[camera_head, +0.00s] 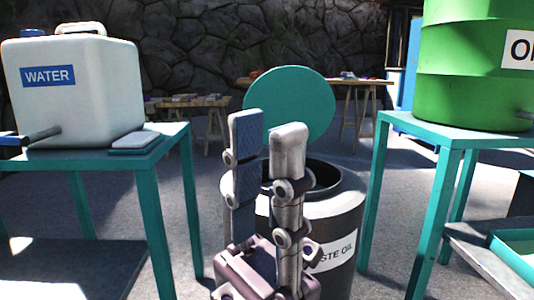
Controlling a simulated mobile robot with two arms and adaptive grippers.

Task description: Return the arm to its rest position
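My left gripper (267,135) is in the lower middle of the head view, with its fingers pointing up. Its two fingers stand apart with a narrow gap between them, and I see nothing held there. The blue pad of one finger shows. The gripper appears in front of a dark waste oil drum (343,215) and hides part of its open top and label. My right gripper is not in view.
A round teal disc (300,100) stands upright behind the gripper. A white water container (100,95) sits on the left teal table (150,165). A green barrel (470,75) stands on the right teal table (400,127). Wooden tables are farther back.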

